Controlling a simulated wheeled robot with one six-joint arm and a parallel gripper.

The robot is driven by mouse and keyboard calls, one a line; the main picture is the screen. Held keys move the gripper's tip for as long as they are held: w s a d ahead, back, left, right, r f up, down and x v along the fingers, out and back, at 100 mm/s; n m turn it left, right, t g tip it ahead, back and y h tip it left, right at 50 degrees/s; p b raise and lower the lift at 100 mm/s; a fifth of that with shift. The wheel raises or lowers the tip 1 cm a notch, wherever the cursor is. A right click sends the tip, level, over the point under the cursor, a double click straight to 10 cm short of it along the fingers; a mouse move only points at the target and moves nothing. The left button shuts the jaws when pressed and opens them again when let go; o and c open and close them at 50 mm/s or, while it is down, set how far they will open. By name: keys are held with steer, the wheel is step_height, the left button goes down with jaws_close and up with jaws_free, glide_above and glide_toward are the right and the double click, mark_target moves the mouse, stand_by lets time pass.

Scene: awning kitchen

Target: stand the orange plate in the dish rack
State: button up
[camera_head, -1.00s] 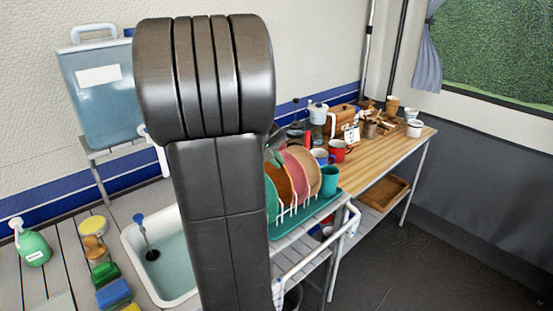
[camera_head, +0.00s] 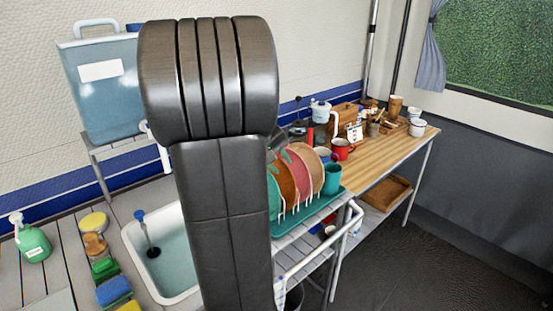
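The dish rack (camera_head: 328,207) is a teal tray with white wire prongs, right of the sink. Several plates stand on edge in it: a green one (camera_head: 273,197) at the left, then the orange plate (camera_head: 286,184), a pinkish-red one (camera_head: 302,176) and a tan one (camera_head: 314,168). A small part of my gripper (camera_head: 280,150) shows at the plates' upper edges. My arm hides the rest, so I cannot tell whether its fingers touch a plate.
A teal mug (camera_head: 332,180) stands at the rack's right end, with a red mug (camera_head: 341,149) behind. A wooden table (camera_head: 385,158) with cups stands beyond. The floor at right is clear.

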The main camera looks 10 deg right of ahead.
steer(key=v, duration=1.3)
steer(key=shift+a+r, duration=0.25)
steer(key=shift+r, duration=0.05)
steer(key=shift+s, duration=0.15)
steer(key=w+d+r+p+x, duration=0.1)
steer(key=p+x, duration=0.2)
steer(key=x, duration=0.8)
steer(key=shift+d, duration=0.25)
